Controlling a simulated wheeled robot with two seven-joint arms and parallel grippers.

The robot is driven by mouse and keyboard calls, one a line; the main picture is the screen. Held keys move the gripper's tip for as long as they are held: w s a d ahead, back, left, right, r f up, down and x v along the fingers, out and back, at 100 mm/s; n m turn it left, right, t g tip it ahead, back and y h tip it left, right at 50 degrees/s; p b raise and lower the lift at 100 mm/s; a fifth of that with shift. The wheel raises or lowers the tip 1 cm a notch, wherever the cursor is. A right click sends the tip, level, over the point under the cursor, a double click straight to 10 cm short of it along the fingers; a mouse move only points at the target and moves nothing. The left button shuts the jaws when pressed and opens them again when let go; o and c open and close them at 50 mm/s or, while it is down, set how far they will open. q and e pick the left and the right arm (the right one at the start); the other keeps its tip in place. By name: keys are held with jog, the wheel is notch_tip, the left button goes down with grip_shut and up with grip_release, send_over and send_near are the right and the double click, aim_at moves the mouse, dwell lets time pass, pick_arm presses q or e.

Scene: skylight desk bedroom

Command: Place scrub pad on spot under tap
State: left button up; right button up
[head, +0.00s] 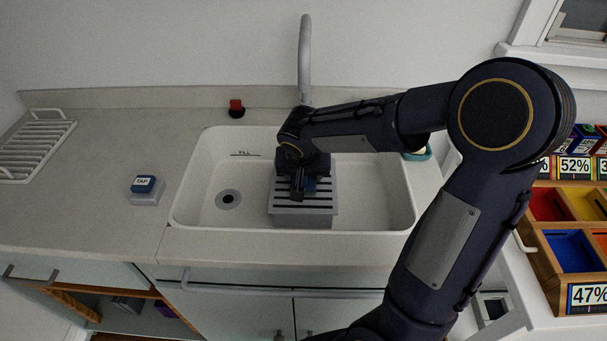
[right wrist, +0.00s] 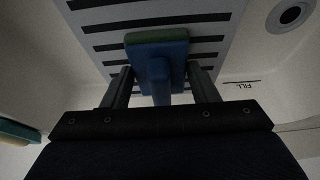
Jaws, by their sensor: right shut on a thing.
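The scrub pad (right wrist: 157,50) is blue with a green layer and has a blue handle part; it also shows as a small blue patch in the head view (head: 310,185). My right gripper (head: 300,192) is shut on it, with its fingers (right wrist: 160,88) either side of the handle part in the right wrist view. The pad is over the grey slotted stand (head: 303,221) in the white sink; I cannot tell whether they touch. The grey tap (head: 304,60) rises behind the sink. My arm hides part of the tap's lower end. My left gripper is not in view.
The white sink (head: 190,200) has a drain (head: 228,199) left of the stand. A blue TAP button (head: 143,184) and a red-topped item (head: 236,108) are on the counter. A teal-rimmed dish (head: 418,154) is right of the sink. Coloured bins (head: 570,250) stand far right.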

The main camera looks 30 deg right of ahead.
jog(key=shift+f, duration=0.15)
jog(key=o, duration=1)
jog(key=shift+c, duration=0.2)
